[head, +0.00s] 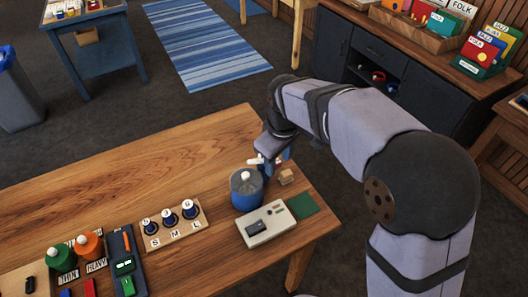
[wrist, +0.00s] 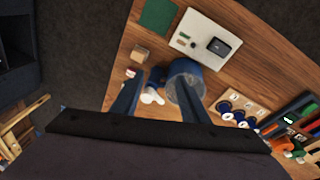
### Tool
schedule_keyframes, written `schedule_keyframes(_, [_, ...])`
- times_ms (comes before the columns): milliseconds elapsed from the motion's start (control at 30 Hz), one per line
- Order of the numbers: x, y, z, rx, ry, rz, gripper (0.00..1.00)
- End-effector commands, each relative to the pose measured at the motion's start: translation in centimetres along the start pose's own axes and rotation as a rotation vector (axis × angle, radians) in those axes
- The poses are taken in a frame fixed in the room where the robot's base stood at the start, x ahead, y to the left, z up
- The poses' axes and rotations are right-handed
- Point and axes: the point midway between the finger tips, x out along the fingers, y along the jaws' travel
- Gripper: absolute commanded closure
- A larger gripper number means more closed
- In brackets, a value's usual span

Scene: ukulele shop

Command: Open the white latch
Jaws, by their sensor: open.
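A blue canister (head: 246,192) with a grey lid and a pale knob stands on the wooden table; it also shows in the wrist view (wrist: 186,78). A small white part (head: 257,160) shows just behind it, and a white piece (wrist: 152,97) lies between my fingers in the wrist view. This may be the white latch, but its shape is too small to make out. My gripper (wrist: 158,80) is open, pointing down, with one finger close to the canister. I cannot tell whether it touches. In the head view my wrist partly hides this spot.
A small wooden block (head: 286,177), a green square (head: 302,206) and a light grey device (head: 267,223) are close by. A wooden board with several dark knobs (head: 171,224) stands to the left, with orange and green pots (head: 88,246) beyond. The table's middle is clear.

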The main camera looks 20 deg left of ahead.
Motion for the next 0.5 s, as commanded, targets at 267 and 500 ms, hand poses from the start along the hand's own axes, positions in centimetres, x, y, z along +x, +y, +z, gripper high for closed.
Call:
schedule_keyframes(267, [-0.6, 1.4, -5.2, 0.408, 0.215, 0.012, 0.59])
schedule_keyframes(500, [-0.6, 1.4, -5.2, 0.491, 0.217, 0.004, 0.59])
